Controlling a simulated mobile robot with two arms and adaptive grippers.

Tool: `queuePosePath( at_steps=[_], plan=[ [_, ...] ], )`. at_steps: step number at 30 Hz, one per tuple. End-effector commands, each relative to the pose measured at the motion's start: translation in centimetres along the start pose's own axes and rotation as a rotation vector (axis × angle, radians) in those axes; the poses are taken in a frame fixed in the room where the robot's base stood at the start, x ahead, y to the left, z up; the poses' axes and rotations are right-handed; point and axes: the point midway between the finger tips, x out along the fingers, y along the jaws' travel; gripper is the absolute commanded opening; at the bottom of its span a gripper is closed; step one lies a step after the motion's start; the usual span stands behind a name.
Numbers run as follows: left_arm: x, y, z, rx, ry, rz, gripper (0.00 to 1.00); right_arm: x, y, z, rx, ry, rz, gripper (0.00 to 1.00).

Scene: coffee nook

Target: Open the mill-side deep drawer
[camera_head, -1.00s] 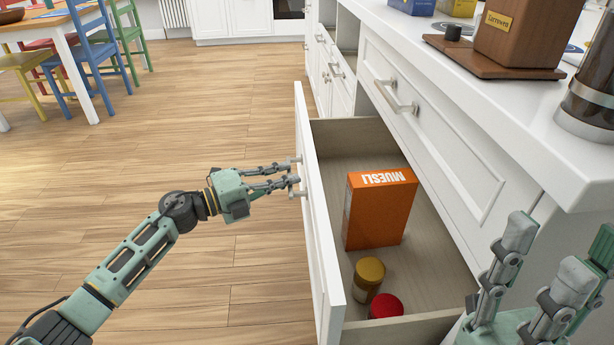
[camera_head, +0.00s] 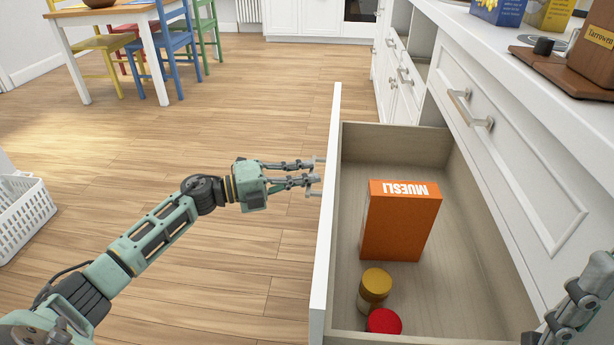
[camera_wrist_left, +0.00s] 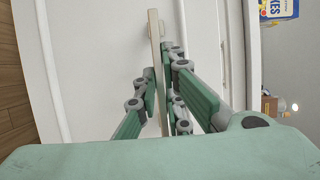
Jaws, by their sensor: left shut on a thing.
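The deep drawer (camera_head: 323,245) stands far out from the white counter, with its inside in full view. In it are an orange muesli box (camera_head: 400,225), a jar with a mustard-yellow lid (camera_head: 374,288) and a jar with a red lid (camera_head: 384,321). My left gripper (camera_head: 315,177) is at the outer face of the drawer front, shut on the drawer's handle. In the left wrist view the bar handle (camera_wrist_left: 154,60) runs between the fingers, against the white front. My right gripper (camera_head: 570,315) shows only in part at the lower right, and its fingertips' spacing is unclear.
Above the drawer is a closed drawer with a bar handle (camera_head: 470,108). A brown mill (camera_head: 590,55) stands on the counter. A white basket (camera_head: 22,215) is on the floor at left. A table with coloured chairs (camera_head: 140,30) stands far left. The wooden floor between is clear.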

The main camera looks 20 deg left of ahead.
Motion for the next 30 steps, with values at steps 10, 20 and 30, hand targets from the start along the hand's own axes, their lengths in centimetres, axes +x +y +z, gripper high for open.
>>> queuePosePath(
  at_steps=[10, 20, 30],
  plan=[
    [0.0, 0.1, -0.1, -0.004, 0.002, 0.001, 0.24, 0.0, 0.0, 0.0, 0.0, 0.0, 0.0, 0.4],
    [0.0, 0.0, 0.0, -0.001, 0.001, 0.001, 0.27, 0.0, 0.1, 0.0, -0.001, 0.001, 0.001, 0.4],
    [-4.9, 0.2, 0.0, -0.003, 0.0, 0.006, 0.27, 0.0, 0.0, 0.0, -0.001, 0.001, 0.0, 0.4]
  ],
)
